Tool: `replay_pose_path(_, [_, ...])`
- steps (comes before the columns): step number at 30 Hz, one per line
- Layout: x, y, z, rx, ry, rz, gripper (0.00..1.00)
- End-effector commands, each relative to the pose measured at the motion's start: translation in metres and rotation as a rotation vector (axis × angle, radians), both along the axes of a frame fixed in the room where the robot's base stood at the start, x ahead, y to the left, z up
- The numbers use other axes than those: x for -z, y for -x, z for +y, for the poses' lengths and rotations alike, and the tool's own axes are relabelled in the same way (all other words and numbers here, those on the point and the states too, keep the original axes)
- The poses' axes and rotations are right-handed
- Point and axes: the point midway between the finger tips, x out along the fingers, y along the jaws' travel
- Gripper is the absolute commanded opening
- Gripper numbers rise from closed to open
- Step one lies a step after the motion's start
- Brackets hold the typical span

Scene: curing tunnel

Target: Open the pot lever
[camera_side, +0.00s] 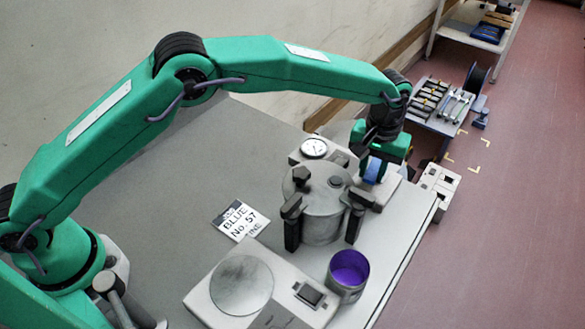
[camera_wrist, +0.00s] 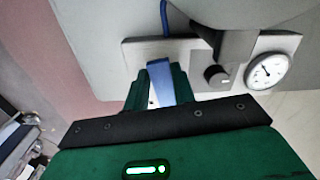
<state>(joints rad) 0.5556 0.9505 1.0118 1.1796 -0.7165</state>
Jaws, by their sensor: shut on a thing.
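The grey metal pot (camera_side: 322,218) stands on the bench with dark clamps around its lid. A blue lever (camera_side: 373,170) is at the right side of the pot, by the grey panel behind it. My green gripper (camera_side: 377,160) reaches down from behind and is shut on this lever. In the wrist view the blue lever (camera_wrist: 160,85) lies between the green fingers of my gripper (camera_wrist: 163,78). The fingers and the pot hide part of the lever, and how it joins the pot is not clear.
A round gauge (camera_side: 314,148) sits left of the lever; a dark knob (camera_wrist: 217,76) is beside it in the wrist view. A cup with purple liquid (camera_side: 348,270), a scale (camera_side: 242,285) and a label card (camera_side: 240,220) are in front. The bench's right edge is close.

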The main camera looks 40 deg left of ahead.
Motion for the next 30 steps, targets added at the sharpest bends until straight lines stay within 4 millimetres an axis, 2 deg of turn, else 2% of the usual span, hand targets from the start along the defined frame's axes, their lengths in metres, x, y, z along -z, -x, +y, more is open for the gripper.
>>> replay_pose_path(8, [0.0, -0.001, -0.003, -0.065, 0.001, -0.001, 0.03])
replay_pose_path(14, [0.0, -0.003, -0.009, -0.179, 0.001, -0.001, 0.03])
replay_pose_path(30, [0.0, -0.016, -0.027, -0.666, 0.002, -0.003, 0.03])
